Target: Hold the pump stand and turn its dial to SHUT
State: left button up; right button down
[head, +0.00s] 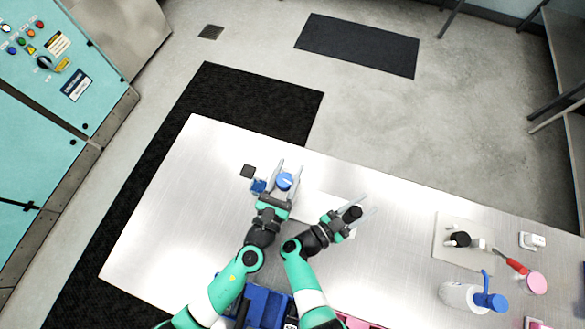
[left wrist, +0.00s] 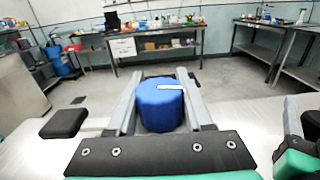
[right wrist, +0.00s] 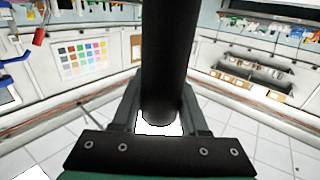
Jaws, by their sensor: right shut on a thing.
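The pump stand is partly hidden under my arms; its pale base (head: 318,206) shows between the grippers. Its blue dial (head: 284,181) is round with a white pointer; in the left wrist view the dial (left wrist: 160,108) stands between my left fingers, pointer toward the right. My left gripper (head: 290,166) is open around the dial, with no clear grip on it. My right gripper (head: 356,208) is shut on the stand's black upright post (right wrist: 163,65). No SHUT mark is readable.
On the right are a pale board (head: 448,250) with a black knob, a red-handled tool (head: 516,266) and a blue-topped pump bottle (head: 466,295). The table's left side is clear.

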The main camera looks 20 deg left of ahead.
pick_arm(q)
jog(key=o, duration=0.5)
jog(key=shift+c, duration=0.2)
notch_tip(320, 180, up, 10)
dwell(0.4)
